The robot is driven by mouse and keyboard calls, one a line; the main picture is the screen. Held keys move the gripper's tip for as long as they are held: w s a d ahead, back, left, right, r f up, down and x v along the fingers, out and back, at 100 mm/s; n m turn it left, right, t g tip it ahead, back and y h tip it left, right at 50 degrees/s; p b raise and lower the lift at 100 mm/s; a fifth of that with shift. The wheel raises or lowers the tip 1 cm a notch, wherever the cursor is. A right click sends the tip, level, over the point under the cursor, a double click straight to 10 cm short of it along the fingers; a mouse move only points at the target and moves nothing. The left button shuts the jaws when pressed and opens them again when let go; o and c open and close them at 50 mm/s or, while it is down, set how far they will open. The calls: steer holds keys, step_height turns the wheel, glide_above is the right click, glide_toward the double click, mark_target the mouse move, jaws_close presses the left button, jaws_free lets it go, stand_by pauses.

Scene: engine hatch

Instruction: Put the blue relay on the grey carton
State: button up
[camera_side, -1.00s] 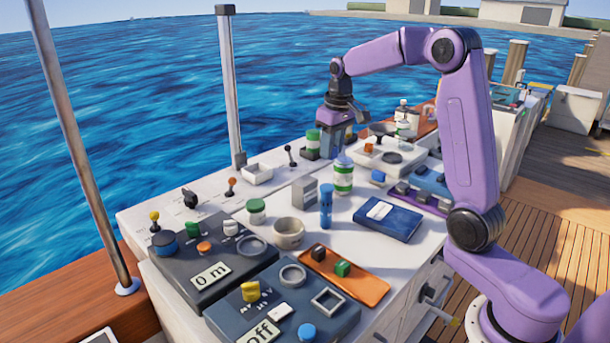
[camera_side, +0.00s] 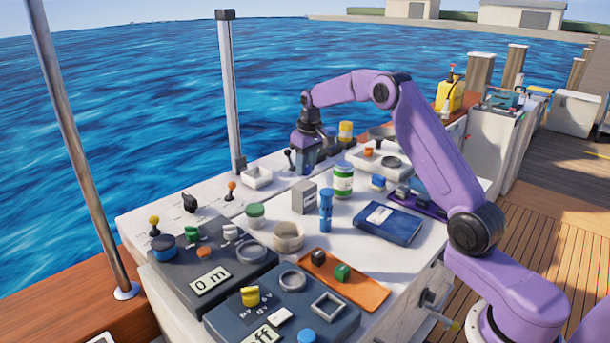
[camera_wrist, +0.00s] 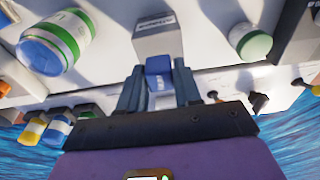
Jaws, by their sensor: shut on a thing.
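My gripper (camera_side: 304,166) is over the back part of the white worktop in the side view, behind the grey carton (camera_side: 305,197). In the wrist view my gripper (camera_wrist: 158,88) is shut on the blue relay (camera_wrist: 158,66), which sits between the two fingers. The relay is not clearly visible in the side view. The grey carton stands upright on the worktop, and it shows in the wrist view (camera_wrist: 154,38) just beyond the relay. The relay is apart from the carton's top in the side view.
A green-and-white can (camera_side: 343,181) and a blue bottle (camera_side: 326,211) stand close to the carton. A green-lidded jar (camera_side: 255,215), a beige bowl (camera_side: 288,237) and a blue book (camera_side: 388,223) are nearby. A white tray (camera_side: 257,177) and small levers line the back edge.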

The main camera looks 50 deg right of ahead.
steer(key=shift+w+f, duration=0.25)
steer(key=shift+f, duration=1.45)
steer(key=shift+f, duration=0.15)
steer(key=o, duration=1)
